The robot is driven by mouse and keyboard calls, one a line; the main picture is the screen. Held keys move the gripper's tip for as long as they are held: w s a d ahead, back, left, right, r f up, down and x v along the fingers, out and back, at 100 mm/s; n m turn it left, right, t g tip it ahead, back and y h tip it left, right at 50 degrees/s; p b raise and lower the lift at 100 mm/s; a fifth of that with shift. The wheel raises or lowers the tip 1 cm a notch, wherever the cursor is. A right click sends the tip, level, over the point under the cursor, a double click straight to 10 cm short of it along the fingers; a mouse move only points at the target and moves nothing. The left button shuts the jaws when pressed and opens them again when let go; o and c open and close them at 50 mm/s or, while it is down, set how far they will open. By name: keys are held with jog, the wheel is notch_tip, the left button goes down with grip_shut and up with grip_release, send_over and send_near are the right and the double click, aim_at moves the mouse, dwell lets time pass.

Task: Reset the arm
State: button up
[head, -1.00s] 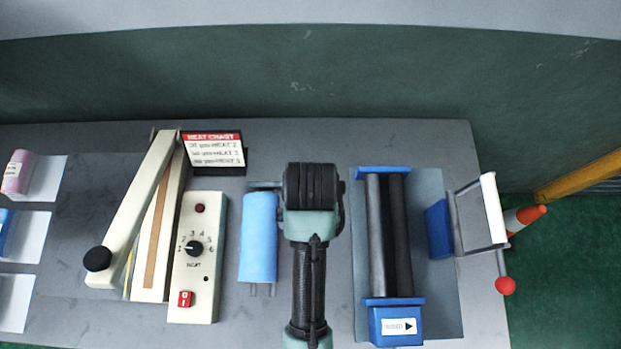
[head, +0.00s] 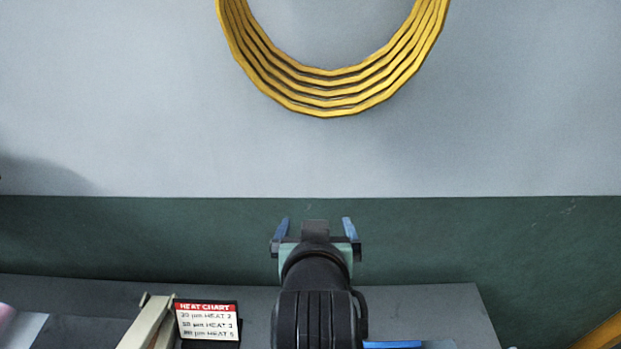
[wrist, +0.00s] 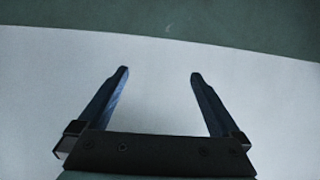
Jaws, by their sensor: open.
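My gripper (head: 316,226) is raised above the grey bench (head: 420,300) in the head view, in front of the dark green band of the wall. Its two blue fingers are apart. In the wrist view my gripper (wrist: 160,80) is open, with nothing between the fingers. Behind it there is only the pale wall and the green band. My arm covers the middle of the bench.
A heat chart (head: 208,320) stands on the bench at the lower left, beside a cream sealer arm (head: 148,325). A blue edge (head: 392,344) shows at the bottom right of my arm. A yellow coil (head: 330,95) hangs on the wall. A yellow rail (head: 602,334) is at the lower right.

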notch_tip(320, 180, up, 14)
jog(key=w+t, duration=0.1)
jog(key=t, duration=0.4)
jog(key=s+r+t+b, duration=0.1)
jog(key=s+r+t, duration=0.4)
jog(key=r, duration=0.7)
jog(key=s+r+t+b, duration=0.1)
jog(key=s+r+t, duration=0.4)
jog(key=r, duration=0.7)
jog(key=shift+s+a, duration=0.4)
jog(key=shift+s, duration=0.6)
jog(key=shift+r, duration=0.1)
